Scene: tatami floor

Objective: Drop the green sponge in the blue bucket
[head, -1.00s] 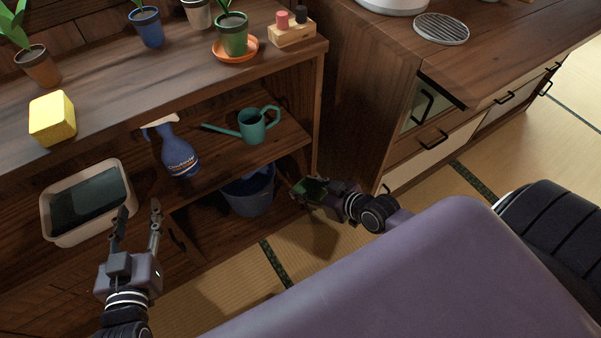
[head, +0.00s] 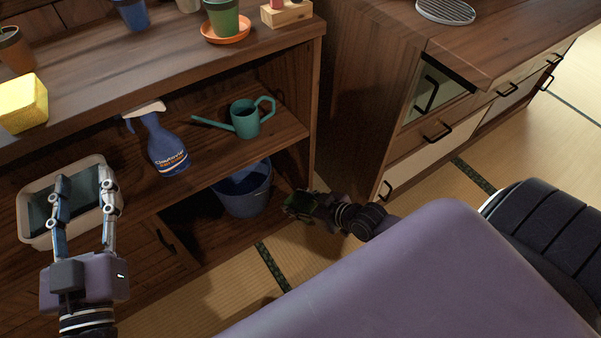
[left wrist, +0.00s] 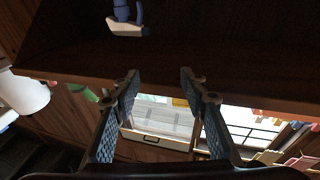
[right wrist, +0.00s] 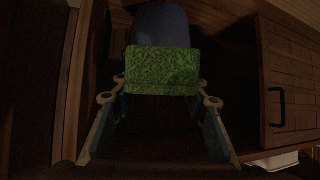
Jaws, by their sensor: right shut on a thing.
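The green sponge (right wrist: 162,68) is between the fingertips of my right gripper (right wrist: 160,92) in the right wrist view, and the gripper is shut on it. In the head view, my right gripper (head: 300,207) is low at the right front of the shelf, with the sponge mostly dark and hard to make out. The blue bucket (head: 243,192) stands in the lower compartment, just left of the right gripper. The bucket (right wrist: 160,24) also shows behind the sponge in the right wrist view. My left gripper (head: 83,185) is open and empty in front of a beige basin.
The beige basin (head: 30,232) sits at the left of the shelf. A blue spray bottle (head: 165,150) and a teal watering can (head: 246,120) stand on the board above the bucket. A yellow sponge (head: 22,103) and plant pots are on top. A drawer cabinet (head: 400,165) stands to the right.

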